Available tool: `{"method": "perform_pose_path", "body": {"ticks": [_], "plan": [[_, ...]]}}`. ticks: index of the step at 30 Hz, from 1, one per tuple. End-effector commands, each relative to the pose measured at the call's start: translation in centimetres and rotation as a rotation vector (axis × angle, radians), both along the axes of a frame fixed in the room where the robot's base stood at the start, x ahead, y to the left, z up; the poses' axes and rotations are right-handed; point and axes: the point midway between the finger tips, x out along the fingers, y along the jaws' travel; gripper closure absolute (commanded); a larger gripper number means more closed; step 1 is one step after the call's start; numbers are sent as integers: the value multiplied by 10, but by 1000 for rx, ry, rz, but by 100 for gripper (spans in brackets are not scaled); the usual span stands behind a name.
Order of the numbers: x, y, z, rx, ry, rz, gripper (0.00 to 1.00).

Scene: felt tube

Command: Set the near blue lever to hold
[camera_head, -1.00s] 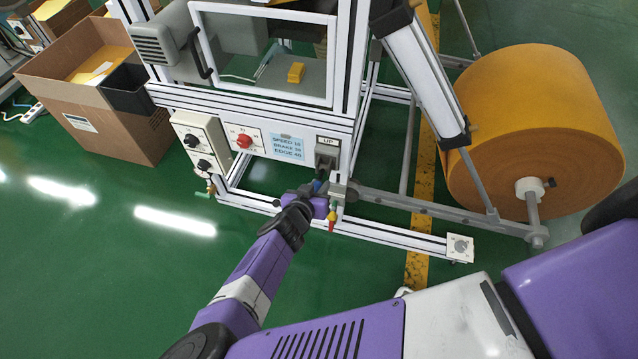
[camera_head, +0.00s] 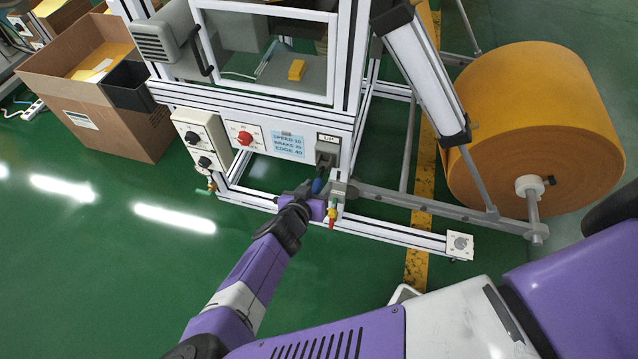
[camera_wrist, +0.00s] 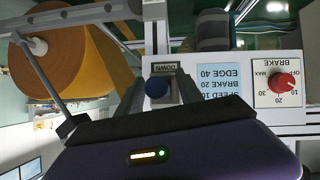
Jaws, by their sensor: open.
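The lever's blue knob (camera_head: 317,186) sticks out below the grey switch housing (camera_head: 327,153) on the machine's front panel, under a label that reads UP. In the wrist view, which is upside down, the round blue knob (camera_wrist: 157,87) faces me beside a label that reads DOWN. My gripper (camera_head: 307,190) is at the lever, with its jaws open. In the wrist view my gripper's dark fingers (camera_wrist: 158,97) stand on either side of the knob; I cannot tell whether they touch it. No hold mark is readable.
A red brake dial (camera_head: 244,139) and a blue settings card (camera_head: 287,145) sit left of the lever. A small red and yellow valve (camera_head: 332,216) hangs just right of my gripper. The machine's lower rail (camera_head: 385,231) and orange roll (camera_head: 530,125) lie to the right.

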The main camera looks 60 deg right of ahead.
Motion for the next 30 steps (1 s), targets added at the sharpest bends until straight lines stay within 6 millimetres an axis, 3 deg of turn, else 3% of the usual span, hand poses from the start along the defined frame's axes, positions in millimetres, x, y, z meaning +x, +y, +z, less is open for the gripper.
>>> {"method": "perform_pose_path", "body": {"ticks": [3, 10, 30], "plan": [[-4, 19, 12, 2, -1, 2, 57], [-11, 43, 25, 1, 0, 1, 57], [-12, 48, 28, 1, 0, 0, 57]]}}
